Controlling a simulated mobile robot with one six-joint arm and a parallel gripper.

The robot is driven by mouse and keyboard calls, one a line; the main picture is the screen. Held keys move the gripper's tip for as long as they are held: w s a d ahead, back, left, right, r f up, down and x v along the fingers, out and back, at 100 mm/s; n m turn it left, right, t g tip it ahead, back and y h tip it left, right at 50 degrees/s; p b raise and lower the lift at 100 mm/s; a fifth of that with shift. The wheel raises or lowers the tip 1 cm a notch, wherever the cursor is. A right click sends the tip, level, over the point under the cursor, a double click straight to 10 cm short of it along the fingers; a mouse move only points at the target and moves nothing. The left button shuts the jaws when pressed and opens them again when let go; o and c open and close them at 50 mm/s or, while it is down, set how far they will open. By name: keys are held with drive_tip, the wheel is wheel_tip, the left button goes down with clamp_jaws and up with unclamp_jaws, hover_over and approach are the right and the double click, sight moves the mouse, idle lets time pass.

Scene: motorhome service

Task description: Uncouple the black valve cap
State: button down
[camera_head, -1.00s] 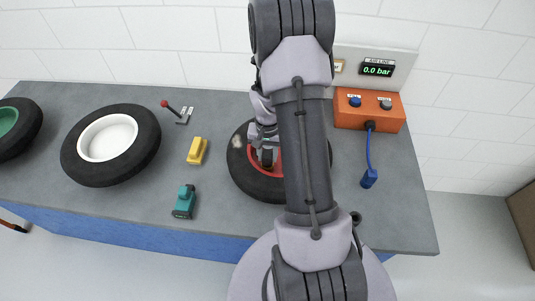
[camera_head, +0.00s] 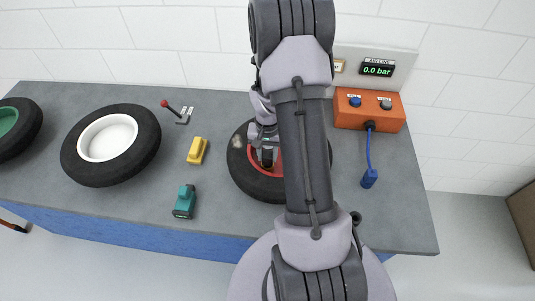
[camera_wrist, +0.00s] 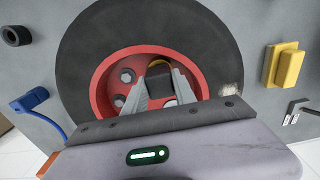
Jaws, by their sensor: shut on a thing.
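The wheel with a black tyre (camera_head: 242,172) and red rim (camera_wrist: 108,78) lies flat on the bench, partly hidden by my arm. In the wrist view my gripper (camera_wrist: 158,88) reaches into the rim, its two pale fingers on either side of the black valve cap (camera_wrist: 159,76). It is shut on the cap. A brass-coloured edge shows just beyond the cap. Whether the cap is still seated on its valve is hidden. In the head view my gripper (camera_head: 267,152) is over the rim and the cap is too small to make out.
A yellow block (camera_head: 197,150), a teal tool (camera_head: 184,202) and a red-knobbed lever (camera_head: 176,111) lie left of the wheel. A white-rimmed wheel (camera_head: 147,155) is further left. An orange box (camera_head: 365,108) with a blue hose (camera_head: 369,178) is right. A black ring (camera_wrist: 17,35) lies nearby.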

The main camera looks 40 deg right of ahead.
drive_tip(key=shift+r+p, duration=1.35)
drive_tip(key=shift+r, duration=0.8)
